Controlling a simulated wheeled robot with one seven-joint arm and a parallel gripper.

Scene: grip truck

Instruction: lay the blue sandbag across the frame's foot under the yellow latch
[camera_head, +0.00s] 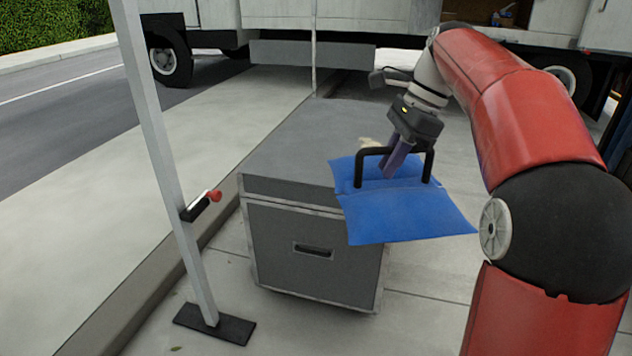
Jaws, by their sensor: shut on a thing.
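The blue sandbag (408,212) has two flat halves and a black handle (370,151). My gripper (391,170) points down and is shut on the sandbag, at its handle; the fingertips are partly hidden. The bag overlaps the right side of the grey case in the picture; I cannot tell whether it touches the case. The frame's near upright (163,148) is a pale post at the left, with a red-knobbed latch (207,203) and a flat black foot (214,325). No yellow latch shows.
The grey case (302,252) stands between the near post and my arm. A second thin post (313,48) rises behind it by the truck (344,18). A small beige thing (368,143) beside the handle is unclear.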

